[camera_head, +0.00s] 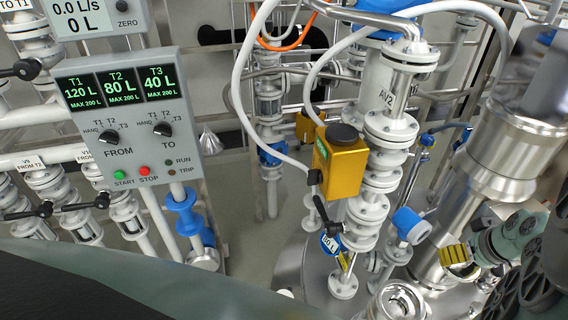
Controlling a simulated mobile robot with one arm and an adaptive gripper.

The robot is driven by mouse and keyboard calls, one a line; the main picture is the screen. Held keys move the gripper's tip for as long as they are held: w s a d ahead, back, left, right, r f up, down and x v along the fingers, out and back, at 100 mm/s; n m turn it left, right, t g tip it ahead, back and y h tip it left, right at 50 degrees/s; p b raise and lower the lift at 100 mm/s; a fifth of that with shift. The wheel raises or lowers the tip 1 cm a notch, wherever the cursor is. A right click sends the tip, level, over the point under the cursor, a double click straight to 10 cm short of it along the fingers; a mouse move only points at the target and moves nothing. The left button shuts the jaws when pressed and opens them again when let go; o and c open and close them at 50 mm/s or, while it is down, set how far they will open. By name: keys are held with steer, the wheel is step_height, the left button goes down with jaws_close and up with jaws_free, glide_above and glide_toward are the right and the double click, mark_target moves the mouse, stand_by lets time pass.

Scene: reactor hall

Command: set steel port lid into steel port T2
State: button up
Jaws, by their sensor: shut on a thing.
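A round steel port (398,301) with a bright rim stands at the bottom edge, right of centre, cut off by the frame. It appears to be open at the top. It sits by the steel tank top (290,268), which bears a blue tag reading 80 L, like T2 on the panel. My gripper (462,253) is at the lower right, with grey-green links and a ribbed yellow pad. It is shut, above and to the right of the port and apart from it in the picture. The steel port lid in its jaws is not clearly distinguishable from the steel parts around it.
A valve column marked AV2 (384,95) with a yellow actuator box (340,160) rises left of the port. A blue-capped fitting (408,224) stands close above the port. A control panel (127,115) is at the left.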

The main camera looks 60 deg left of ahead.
steer(key=s+a+f+n+g, duration=0.2)
steer(key=s+a+f+n, duration=0.2)
steer(key=s+f+n, duration=0.3)
step_height(320, 180, down, 5)
steer(key=shift+s+g+y, duration=0.3)
steer(key=shift+s, duration=0.45)
steer(key=shift+r+b, duration=0.1)
steer(key=shift+b, duration=0.4)
steer(key=shift+w+f+b, duration=0.1)
steer(key=shift+f+b, duration=1.85)
steer(key=shift+b, duration=0.45)
steer(key=shift+b, duration=0.85)
stand_by(1.1)
steer(key=shift+f+b, duration=0.55)
steer(key=shift+b, duration=0.15)
stand_by(0.3)
steer(key=o, duration=1.3)
